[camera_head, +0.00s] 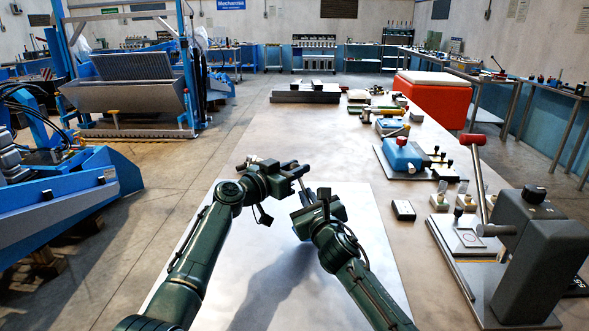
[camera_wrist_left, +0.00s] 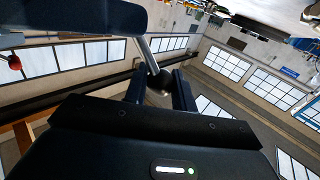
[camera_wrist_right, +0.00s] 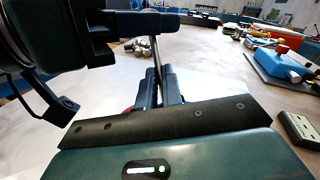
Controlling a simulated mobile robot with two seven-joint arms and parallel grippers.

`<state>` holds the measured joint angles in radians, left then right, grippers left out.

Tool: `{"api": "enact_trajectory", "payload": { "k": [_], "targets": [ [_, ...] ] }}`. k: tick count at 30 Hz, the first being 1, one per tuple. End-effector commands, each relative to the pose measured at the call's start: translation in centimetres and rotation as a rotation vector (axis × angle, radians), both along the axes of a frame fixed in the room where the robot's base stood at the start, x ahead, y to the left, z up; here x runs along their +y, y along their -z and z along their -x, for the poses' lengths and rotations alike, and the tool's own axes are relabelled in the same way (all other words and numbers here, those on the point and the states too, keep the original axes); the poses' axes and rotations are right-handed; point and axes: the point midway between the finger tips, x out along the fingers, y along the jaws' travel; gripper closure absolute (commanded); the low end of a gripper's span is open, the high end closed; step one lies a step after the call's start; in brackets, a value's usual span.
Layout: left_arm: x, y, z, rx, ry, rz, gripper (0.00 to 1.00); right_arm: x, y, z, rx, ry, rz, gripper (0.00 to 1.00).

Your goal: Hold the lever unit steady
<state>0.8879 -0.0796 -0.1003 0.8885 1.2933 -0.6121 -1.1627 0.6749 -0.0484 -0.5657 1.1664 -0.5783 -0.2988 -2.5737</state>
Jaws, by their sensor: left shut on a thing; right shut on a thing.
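My left gripper (camera_head: 299,171) and right gripper (camera_head: 308,194) are close together above the bare front part of the table. A thin metal rod (camera_head: 303,184) runs between them. In the left wrist view the rod (camera_wrist_left: 148,54) ends at a dark round part between the shut left fingers (camera_wrist_left: 160,88). In the right wrist view the rod (camera_wrist_right: 156,62) enters between the shut right fingers (camera_wrist_right: 158,86). Both jaws hide the held ends, so I cannot tell the whole shape of the held lever unit. A small red part (camera_wrist_right: 129,110) shows beside the right fingers.
A grey machine (camera_head: 538,245) with a red-handled lever (camera_head: 474,150) stands at the table's right edge. A blue device (camera_head: 404,155) and a small black box (camera_head: 403,210) lie to the right of my grippers. The light table top (camera_head: 262,285) below my arms is clear.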

Motion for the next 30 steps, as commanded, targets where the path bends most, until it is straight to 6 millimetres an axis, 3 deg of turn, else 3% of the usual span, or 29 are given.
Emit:
{"api": "enact_trajectory", "payload": {
  "k": [1, 30],
  "targets": [
    [-0.07, 0.09, 0.03, 0.001, 0.002, 0.001, 1.00, -0.44, 1.28, -0.02, 0.020, 0.011, 0.015, 1.00],
    [-0.57, -0.11, -0.64, 0.034, 0.038, -0.044, 1.00, 0.20, 1.07, 0.21, 0.012, -0.003, 0.013, 1.00]
  ]
}}
